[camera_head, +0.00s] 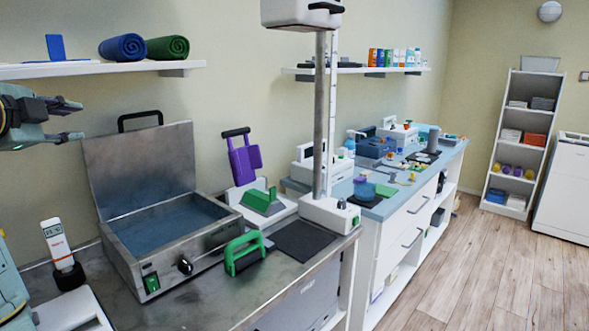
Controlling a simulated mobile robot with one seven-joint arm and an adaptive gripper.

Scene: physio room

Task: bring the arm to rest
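My gripper (72,121) is at the left edge of the head view, raised above the counter and in front of the wall. Its two fingers point right and stand apart with a gap between them. Nothing shows between the fingers. Part of my arm is cut off by the left edge of the picture.
Below and right of my gripper, a metal water bath (165,262) stands with its lid (140,170) raised. A shelf (100,68) with rolled mats hangs above. A green handle (243,253), a purple device (244,160) and a tall column (320,120) stand farther right.

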